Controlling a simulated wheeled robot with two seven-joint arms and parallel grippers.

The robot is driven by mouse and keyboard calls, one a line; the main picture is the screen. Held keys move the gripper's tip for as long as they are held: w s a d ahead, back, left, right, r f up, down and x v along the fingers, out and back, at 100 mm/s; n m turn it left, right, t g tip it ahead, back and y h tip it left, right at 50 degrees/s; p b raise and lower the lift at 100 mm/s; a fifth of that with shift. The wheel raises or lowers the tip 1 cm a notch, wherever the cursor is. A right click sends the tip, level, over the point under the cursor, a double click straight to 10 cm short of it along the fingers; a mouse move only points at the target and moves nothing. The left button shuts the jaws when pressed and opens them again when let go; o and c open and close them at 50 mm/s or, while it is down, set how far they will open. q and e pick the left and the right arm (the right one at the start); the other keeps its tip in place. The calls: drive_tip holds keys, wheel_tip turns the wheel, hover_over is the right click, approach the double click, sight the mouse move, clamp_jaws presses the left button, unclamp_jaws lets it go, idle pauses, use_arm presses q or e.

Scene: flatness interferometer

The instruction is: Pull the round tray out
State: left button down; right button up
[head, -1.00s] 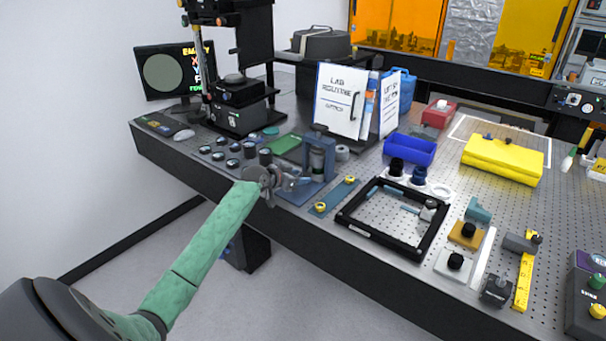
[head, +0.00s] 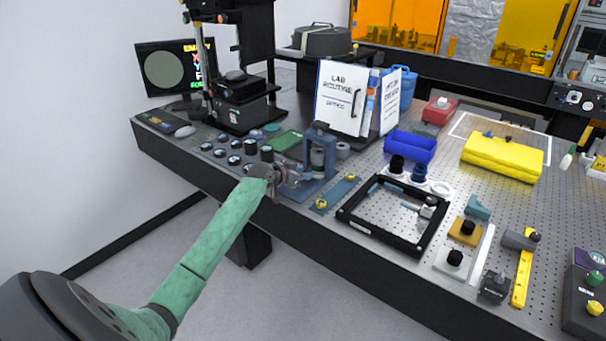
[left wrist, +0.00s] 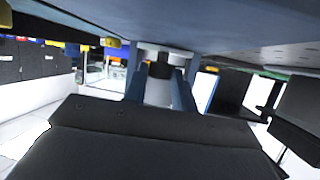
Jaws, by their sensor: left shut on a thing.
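My left gripper (head: 284,176) is shut at the front left of a blue stand (head: 322,150) near the table's front edge. What its jaws hold is small and mostly hidden by the gripper; it appears to be the near edge of the round tray, whose outline I cannot make out. The stand has a grey cylinder (head: 317,157) between its uprights. In the left wrist view the dark gripper body (left wrist: 150,145) fills the foreground, with two blue uprights (left wrist: 182,92) and a pale cylinder (left wrist: 158,91) beyond it. My right gripper is not in view.
Several small dark round pieces (head: 235,160) and a green board (head: 286,141) lie left of the stand. A blue strip with yellow knobs (head: 336,194) and a black square frame (head: 394,244) lie to its right. A binder (head: 338,99) stands behind. The floor in front is clear.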

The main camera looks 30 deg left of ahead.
use_arm(q)
drive_tip(key=s, duration=0.8)
drive_tip(key=shift+s+a+f, duration=0.1)
drive_tip(key=shift+s+a, duration=0.15)
drive_tip(key=shift+a, duration=0.1)
drive_tip(key=shift+s, duration=0.6)
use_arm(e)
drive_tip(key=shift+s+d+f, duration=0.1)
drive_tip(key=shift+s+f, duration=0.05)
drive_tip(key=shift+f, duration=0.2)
use_arm(q)
drive_tip(key=c, duration=1.1)
unclamp_jaws()
drive_tip(key=shift+s+a, duration=0.1)
drive_tip(key=shift+s, duration=0.35)
drive_tip(key=shift+r+b+v, duration=0.2)
drive_tip(key=shift+b+v, duration=1.05)
drive_tip(key=shift+v, duration=2.25)
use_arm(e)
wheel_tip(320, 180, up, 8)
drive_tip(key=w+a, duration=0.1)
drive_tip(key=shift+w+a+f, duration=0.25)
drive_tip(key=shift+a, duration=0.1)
